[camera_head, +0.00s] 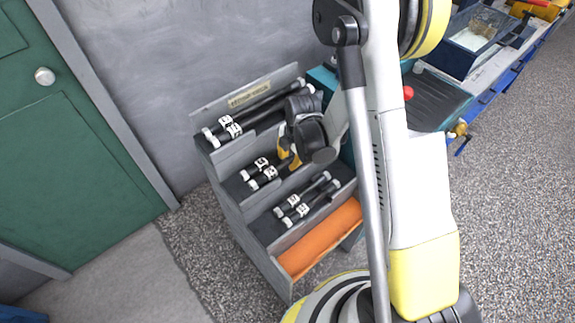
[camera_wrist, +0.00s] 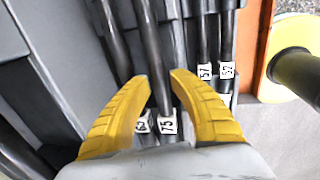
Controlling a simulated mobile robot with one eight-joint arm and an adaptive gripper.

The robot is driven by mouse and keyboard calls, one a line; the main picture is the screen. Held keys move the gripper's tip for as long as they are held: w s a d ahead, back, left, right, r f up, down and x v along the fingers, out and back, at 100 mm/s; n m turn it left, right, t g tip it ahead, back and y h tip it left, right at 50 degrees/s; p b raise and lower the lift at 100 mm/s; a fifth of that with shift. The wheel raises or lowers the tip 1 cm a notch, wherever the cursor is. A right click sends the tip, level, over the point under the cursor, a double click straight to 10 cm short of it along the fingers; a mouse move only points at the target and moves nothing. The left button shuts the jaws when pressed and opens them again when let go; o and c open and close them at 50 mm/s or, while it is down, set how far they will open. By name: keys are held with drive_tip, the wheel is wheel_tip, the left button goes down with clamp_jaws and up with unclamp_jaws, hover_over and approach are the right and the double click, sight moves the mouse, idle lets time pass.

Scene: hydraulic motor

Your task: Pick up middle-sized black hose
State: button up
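Two middle-sized black hoses with white labels lie on the middle step of a grey rack (camera_head: 235,207); their labelled ends show left of my gripper, one at the front (camera_head: 268,177) and one behind it (camera_head: 258,167). My gripper (camera_head: 289,158) is over this step, hiding the rest of them. In the wrist view, my gripper's yellow fingers (camera_wrist: 160,77) are apart, on either side of a black hose labelled 75 (camera_wrist: 150,45). The fingertips are close to it; contact cannot be told. The neighbouring hose (camera_wrist: 113,40) lies to the left of the fingers.
Longer hoses (camera_head: 240,123) lie on the top step and shorter ones (camera_head: 308,203) on the lower step. An orange panel (camera_head: 322,240) fronts the rack. Step walls stand close on both sides. A teal bench (camera_head: 440,100) is to the right, a green door (camera_head: 75,150) to the left.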

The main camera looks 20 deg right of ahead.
drive_tip(key=shift+w+f, duration=0.1)
drive_tip(key=shift+f, duration=0.45)
drive_tip(key=shift+r, duration=0.1)
clamp_jaws()
drive_tip(key=shift+r, duration=0.1)
